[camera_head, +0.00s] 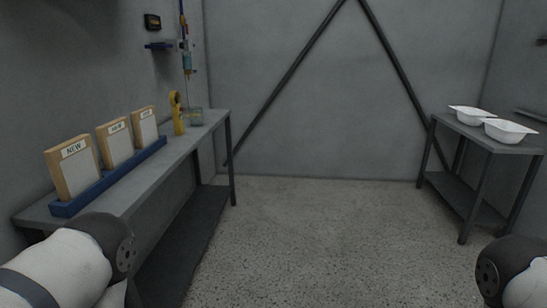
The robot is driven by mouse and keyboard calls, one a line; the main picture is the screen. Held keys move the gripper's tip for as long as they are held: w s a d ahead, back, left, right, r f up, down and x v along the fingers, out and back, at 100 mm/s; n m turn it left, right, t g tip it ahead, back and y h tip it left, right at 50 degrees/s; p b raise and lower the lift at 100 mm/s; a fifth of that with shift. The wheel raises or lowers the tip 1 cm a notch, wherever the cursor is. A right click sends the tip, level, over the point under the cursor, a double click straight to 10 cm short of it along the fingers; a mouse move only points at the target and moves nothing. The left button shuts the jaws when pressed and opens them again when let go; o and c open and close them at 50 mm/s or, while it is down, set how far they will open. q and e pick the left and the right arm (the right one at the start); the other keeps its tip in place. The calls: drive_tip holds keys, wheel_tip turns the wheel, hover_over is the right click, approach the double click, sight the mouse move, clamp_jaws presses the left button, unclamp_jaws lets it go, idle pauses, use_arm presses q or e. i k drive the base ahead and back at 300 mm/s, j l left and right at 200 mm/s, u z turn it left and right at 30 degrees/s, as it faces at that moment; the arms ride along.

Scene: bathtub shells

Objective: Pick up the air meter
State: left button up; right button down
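A yellow upright handheld device with a rounded top (177,113), which looks like the air meter, stands near the far end of the left grey bench (206,130). A small clear container (195,117) is just to its right. Parts of my two arms show at the bottom left and bottom right corners. Neither gripper's fingers are in view. Nothing is seen touching the yellow device.
A blue rack (112,178) holds three panels labelled NEW along the left bench. A hanging blue tool (187,62) is above its far end. Two white shells (510,131) sit on the right table (462,128). The floor between is clear.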

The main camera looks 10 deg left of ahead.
sight(175, 101)
drive_tip(key=i+u, duration=0.2)
drive_tip(key=i, duration=0.35)
drive_tip(key=i+l+u, duration=0.2)
drive_tip(key=i, duration=0.35)
drive_tip(key=i+l+u, duration=0.2)
drive_tip(key=i, duration=0.3)
drive_tip(key=i+l+u, duration=0.25)
drive_tip(key=i, duration=0.3)
drive_tip(key=l, duration=0.1)
